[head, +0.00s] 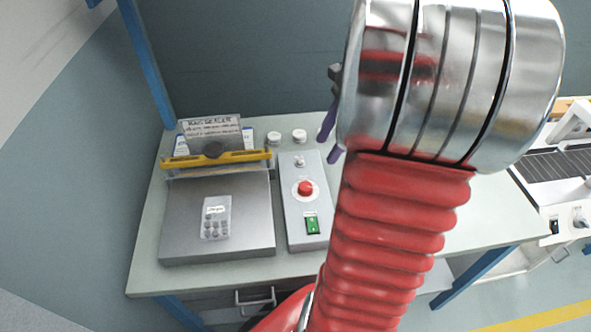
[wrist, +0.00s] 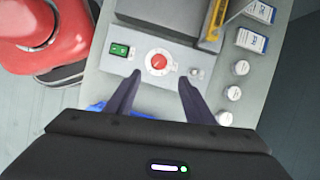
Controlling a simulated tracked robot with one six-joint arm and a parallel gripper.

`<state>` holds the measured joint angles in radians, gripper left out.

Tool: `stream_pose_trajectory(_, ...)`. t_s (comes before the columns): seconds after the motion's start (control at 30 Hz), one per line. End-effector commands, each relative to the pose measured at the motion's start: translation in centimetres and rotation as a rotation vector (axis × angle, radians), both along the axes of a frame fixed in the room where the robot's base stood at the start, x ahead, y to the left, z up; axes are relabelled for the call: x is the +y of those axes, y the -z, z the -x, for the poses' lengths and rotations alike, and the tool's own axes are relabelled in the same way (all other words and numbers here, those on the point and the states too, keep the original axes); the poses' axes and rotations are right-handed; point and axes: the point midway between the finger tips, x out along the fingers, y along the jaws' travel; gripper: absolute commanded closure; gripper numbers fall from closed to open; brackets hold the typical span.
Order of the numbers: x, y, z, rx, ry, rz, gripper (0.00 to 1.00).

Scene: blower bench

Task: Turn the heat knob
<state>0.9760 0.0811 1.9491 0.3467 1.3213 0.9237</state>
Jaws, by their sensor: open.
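The heat knob looks to be the red round knob (head: 305,188) on a white dial in the middle of the grey control panel (head: 293,223). In the wrist view the red knob (wrist: 158,62) shows just beyond and between the two fingertips. My gripper (wrist: 160,78) is open, its dark fingers spread to either side of the dial with nothing between them. In the head view my gripper (head: 331,143) is mostly hidden behind my arm, and its purple fingertips show up and right of the panel. I see no contact with the knob.
A green rocker switch (head: 312,224) and a small metallic toggle or knob (head: 299,162) flank the dial. The bag sealer (head: 218,217) with its yellow bar (head: 215,159) stands left, a blister pack (head: 216,218) on it. White-capped jars (wrist: 232,93) stand near the back.

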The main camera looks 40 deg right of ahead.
Motion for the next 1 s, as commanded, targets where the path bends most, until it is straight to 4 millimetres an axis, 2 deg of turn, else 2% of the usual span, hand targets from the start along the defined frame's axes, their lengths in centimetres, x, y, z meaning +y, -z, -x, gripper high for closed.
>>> stream_pose_trajectory(0.4,-0.3,0.2,0.1,0.004,0.016,-0.010,0.52)
stream_pose_trajectory(0.57,0.0,0.8,0.0,0.003,0.016,-0.011,0.52)
stream_pose_trajectory(0.77,0.9,2.9,-0.4,0.004,0.015,-0.012,0.52)
stream_pose_trajectory(1.0,2.1,6.4,-1.1,0.006,0.014,-0.013,0.52)
